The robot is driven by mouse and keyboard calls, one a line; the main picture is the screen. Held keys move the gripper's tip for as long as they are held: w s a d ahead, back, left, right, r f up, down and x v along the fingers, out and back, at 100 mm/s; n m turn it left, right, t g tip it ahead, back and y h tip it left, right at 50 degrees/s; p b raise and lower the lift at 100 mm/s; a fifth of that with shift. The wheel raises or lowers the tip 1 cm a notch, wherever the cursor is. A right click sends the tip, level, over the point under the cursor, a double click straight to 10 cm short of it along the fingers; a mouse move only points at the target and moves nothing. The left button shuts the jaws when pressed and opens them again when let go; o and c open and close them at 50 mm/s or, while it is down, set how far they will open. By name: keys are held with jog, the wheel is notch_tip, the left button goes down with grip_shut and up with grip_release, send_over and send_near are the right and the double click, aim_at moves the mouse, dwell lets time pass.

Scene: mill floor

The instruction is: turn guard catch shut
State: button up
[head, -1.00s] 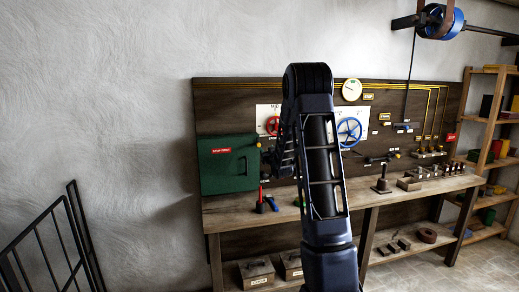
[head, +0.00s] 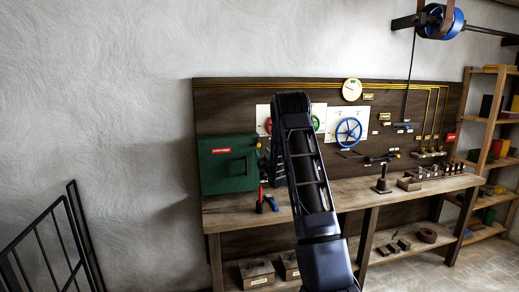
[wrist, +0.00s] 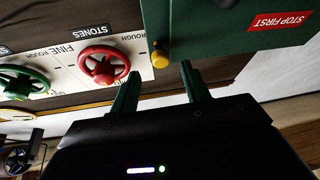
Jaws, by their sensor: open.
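The green guard box (head: 228,163) with a red "STOP FIRST" label is on the back panel at the left in the head view. Its green face (wrist: 215,35) fills the upper right of the wrist view, upside down. A yellow knob (wrist: 159,59), which looks like the end of the catch, is at the box's edge; it also shows in the head view (head: 258,145). The rest of the catch is hard to make out. My gripper (wrist: 160,70) is open, its two green fingers pointing toward the knob, one on each side in the picture. I cannot tell whether they touch it.
A red handwheel (wrist: 104,62) and a green handwheel (wrist: 22,82) are beside the box. A blue handwheel (head: 349,131) is farther right. A red-handled tool (head: 260,200) and a blue item (head: 272,203) stand on the bench (head: 229,217) below.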

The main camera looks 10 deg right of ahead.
aim_at(259, 146)
jog(key=shift+x, duration=2.65)
jog(key=c, duration=1)
